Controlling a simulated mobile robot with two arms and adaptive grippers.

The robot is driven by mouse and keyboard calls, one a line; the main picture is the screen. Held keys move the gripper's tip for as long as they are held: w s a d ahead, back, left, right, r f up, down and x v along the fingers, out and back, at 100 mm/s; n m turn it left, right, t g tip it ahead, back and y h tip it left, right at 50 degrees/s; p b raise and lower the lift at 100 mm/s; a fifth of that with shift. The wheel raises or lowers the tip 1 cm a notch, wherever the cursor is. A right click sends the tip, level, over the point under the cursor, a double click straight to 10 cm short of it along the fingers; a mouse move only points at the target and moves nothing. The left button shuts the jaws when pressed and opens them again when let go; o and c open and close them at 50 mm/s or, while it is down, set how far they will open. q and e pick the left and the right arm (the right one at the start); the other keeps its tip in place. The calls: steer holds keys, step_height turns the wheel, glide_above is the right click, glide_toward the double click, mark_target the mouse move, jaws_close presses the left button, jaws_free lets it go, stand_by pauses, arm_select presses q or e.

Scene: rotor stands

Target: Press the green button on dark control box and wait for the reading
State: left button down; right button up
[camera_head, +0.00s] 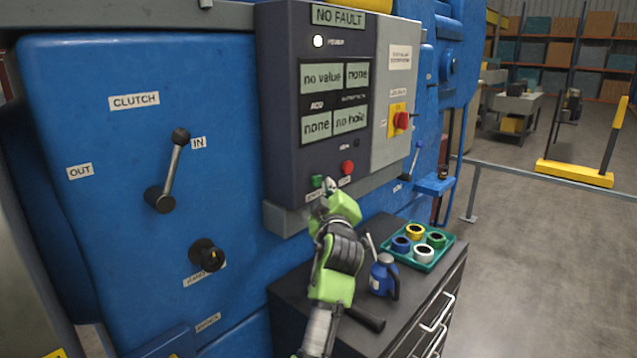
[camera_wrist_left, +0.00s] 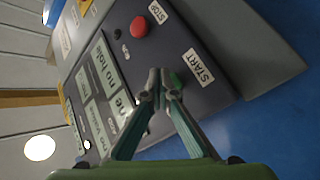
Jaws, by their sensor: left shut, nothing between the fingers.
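The dark control box (camera_head: 281,101) is mounted on the blue machine. Its top display (camera_head: 338,17) reads "NO FAULT", and the lower displays (camera_head: 321,78) read "no value", "none", "none" and "no hole". The green button (camera_head: 317,181) is at the box's lower edge, and it also shows in the left wrist view (camera_wrist_left: 176,80), partly hidden by a fingertip. The red button (camera_head: 347,168) is to its right. My left gripper (camera_head: 329,186) is shut and empty, its tips right by the green button; I cannot tell whether they touch it. It also shows in the left wrist view (camera_wrist_left: 160,85).
A dark cabinet (camera_head: 400,311) stands below the box. On it are a teal tray (camera_head: 440,257) with several coloured rings and a blue bottle (camera_head: 383,275). A clutch lever (camera_head: 172,165) and a black knob (camera_head: 207,255) stick out on the left. Open floor lies at right.

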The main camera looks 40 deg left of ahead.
arm_select(q)
steer(key=shift+a, duration=0.15)
steer(key=shift+a, duration=0.25)
